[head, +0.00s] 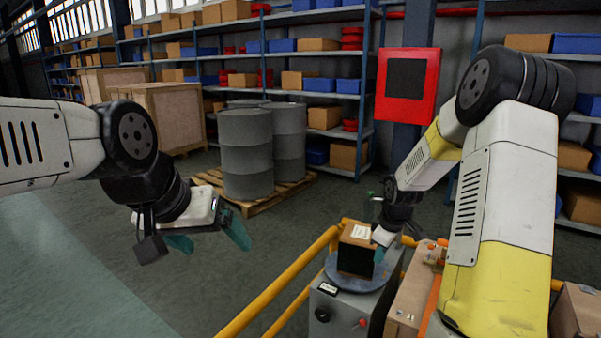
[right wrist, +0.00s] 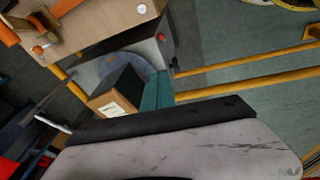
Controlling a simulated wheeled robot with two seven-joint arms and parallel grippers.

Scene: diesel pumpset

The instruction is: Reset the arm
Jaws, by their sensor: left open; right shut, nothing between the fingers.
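My left gripper (head: 208,241) hangs at the left in the head view, open and empty, with its teal fingers apart over bare floor. My right arm reaches in from the right. Its gripper (head: 380,254) is shut with nothing between the teal fingers, close beside a small brown and black box (head: 357,249) with a white label. The box sits on a round blue-grey plate (head: 340,277) on a grey machine. In the right wrist view the shut fingers (right wrist: 158,90) are right beside the box (right wrist: 118,92); I cannot tell whether they touch.
Yellow rails (head: 280,283) run around the grey machine (head: 340,312). An orange and brown unit (head: 410,297) stands to its right. Grey drums (head: 246,155) on a pallet, crates (head: 175,112) and loaded shelves stand behind. The floor at left is clear.

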